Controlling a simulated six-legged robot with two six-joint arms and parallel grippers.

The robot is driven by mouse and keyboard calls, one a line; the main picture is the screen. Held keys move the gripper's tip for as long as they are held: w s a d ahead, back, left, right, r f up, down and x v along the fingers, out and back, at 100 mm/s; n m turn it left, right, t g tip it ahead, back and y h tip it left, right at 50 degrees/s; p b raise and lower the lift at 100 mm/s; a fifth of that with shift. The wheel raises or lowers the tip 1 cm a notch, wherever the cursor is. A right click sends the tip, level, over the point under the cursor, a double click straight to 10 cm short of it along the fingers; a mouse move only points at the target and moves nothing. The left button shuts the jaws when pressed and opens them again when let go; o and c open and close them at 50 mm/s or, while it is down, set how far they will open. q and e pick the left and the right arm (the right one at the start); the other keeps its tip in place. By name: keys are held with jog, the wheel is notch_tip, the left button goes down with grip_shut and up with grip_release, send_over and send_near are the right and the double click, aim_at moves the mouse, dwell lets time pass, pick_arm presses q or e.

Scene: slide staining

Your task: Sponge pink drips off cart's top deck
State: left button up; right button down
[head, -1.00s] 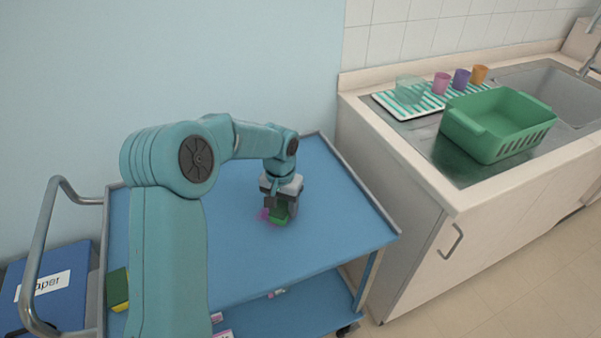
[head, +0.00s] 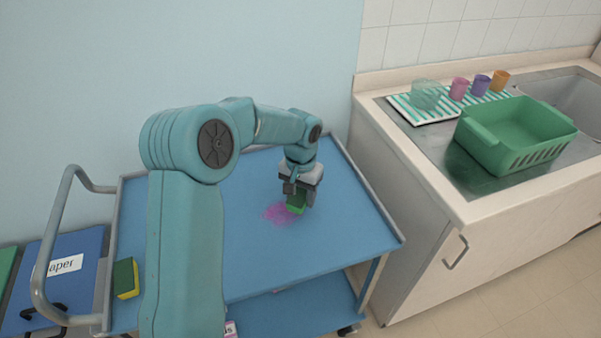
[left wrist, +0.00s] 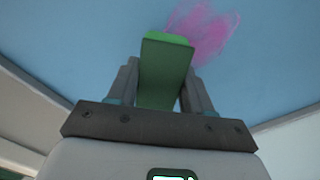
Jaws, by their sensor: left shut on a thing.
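My left gripper (head: 298,193) is shut on a green sponge (head: 296,204), low over the blue top deck (head: 262,262) of the cart. A pink smear (head: 276,213) lies on the deck just left of the sponge, with streaked, uneven edges. In the left wrist view the sponge (left wrist: 163,72) stands out between the fingers, and the pink smear (left wrist: 208,35) shows beside its far end. I cannot tell whether the sponge touches the deck. My right gripper is not in view.
A green and yellow sponge (head: 126,278) lies at the deck's left end near the grey handle (head: 52,225). Raised rails edge the deck. A counter (head: 430,175) at right holds a green basin (head: 515,137) and several cups on a striped mat. Blue bin lid (head: 62,265) at left.

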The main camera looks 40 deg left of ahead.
pick_arm(q)
jog(key=shift+w+r, duration=0.1)
jog(key=shift+r, duration=0.5)
jog(key=shift+s+r+p, duration=0.2)
jog(key=shift+r+p, duration=0.85)
jog(key=shift+r, duration=0.2)
jog(key=shift+w+r+p, duration=0.2)
jog(key=shift+r+p, duration=0.1)
jog(key=shift+r, duration=0.05)
jog(key=shift+s, duration=0.1)
